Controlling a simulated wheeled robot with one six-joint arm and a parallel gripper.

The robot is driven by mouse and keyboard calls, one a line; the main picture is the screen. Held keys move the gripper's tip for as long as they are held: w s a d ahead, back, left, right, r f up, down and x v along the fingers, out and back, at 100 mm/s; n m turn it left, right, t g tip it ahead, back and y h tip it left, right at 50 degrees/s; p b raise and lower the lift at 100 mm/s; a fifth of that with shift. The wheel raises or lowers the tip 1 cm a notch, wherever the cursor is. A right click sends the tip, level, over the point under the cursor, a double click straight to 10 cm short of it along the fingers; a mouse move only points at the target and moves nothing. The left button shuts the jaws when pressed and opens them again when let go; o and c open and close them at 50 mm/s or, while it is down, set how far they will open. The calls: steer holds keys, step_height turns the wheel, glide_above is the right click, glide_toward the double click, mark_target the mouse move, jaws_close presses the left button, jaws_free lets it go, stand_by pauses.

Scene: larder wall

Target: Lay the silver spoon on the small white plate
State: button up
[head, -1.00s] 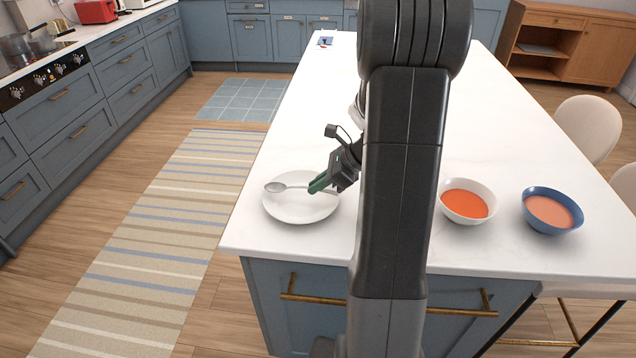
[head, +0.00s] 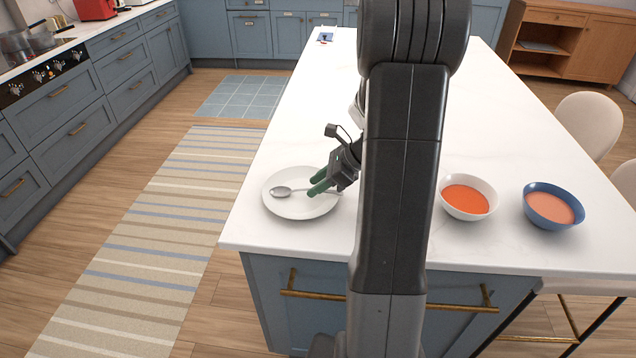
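The small white plate (head: 296,208) lies on the near left part of the white island top. The silver spoon (head: 282,191) lies on it, its bowl towards the left and its handle running right beneath my gripper. My gripper (head: 316,183), with green fingers, is at the plate's right side, just over the spoon's handle. Its two fingers show apart, with a gap between them. The far end of the handle is hidden behind my gripper and arm.
A white bowl of orange soup (head: 468,197) and a blue bowl of soup (head: 552,206) stand right of my arm.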

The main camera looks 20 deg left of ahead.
steer(key=v, duration=1.4)
steer(key=x, duration=1.3)
steer(key=shift+s+a+f, duration=0.1)
steer(key=shift+a+f, duration=0.15)
steer(key=shift+a, duration=0.05)
steer(key=shift+r, duration=0.35)
